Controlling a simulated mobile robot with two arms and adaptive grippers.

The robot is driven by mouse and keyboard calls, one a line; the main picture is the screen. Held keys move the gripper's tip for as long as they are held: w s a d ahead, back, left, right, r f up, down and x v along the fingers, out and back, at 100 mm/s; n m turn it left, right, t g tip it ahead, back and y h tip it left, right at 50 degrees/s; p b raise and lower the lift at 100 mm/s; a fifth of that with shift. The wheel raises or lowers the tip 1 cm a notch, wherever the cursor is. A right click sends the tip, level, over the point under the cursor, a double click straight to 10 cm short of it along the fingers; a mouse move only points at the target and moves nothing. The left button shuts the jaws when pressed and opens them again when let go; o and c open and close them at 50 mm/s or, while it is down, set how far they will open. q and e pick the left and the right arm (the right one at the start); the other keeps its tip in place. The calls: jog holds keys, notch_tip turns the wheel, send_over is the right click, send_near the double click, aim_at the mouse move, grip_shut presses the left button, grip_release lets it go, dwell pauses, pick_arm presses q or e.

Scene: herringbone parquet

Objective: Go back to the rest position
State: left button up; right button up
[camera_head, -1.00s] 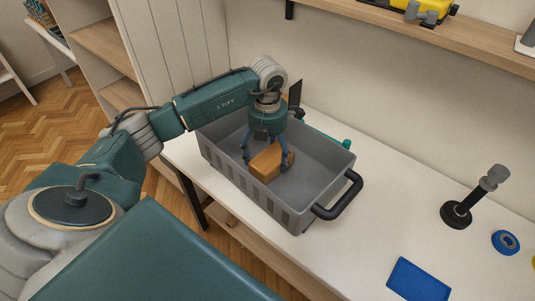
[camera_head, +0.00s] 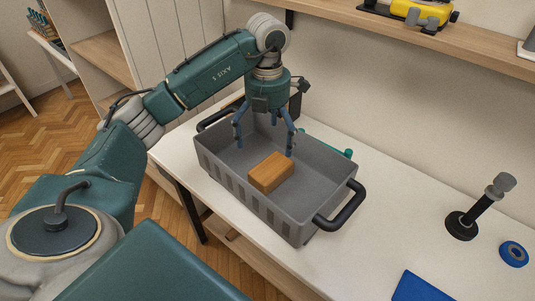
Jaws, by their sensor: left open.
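My left gripper (camera_head: 264,142) is open and empty. It points down over the back part of the grey crate (camera_head: 323,184), above and behind the wooden block (camera_head: 271,172). The block is orange-brown and lies on the crate floor near the middle, apart from the fingers. The crate stands on the white table and has a black handle at each end. My right gripper is not in view.
On the white table (camera_head: 385,230) stand a black post with a grey knob (camera_head: 480,207), a blue ring (camera_head: 513,254) and a blue flat piece (camera_head: 424,287). A teal item lies behind the crate. A wooden shelf (camera_head: 440,42) runs above.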

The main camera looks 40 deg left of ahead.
pick_arm(q)
jog(key=shift+r, duration=0.85)
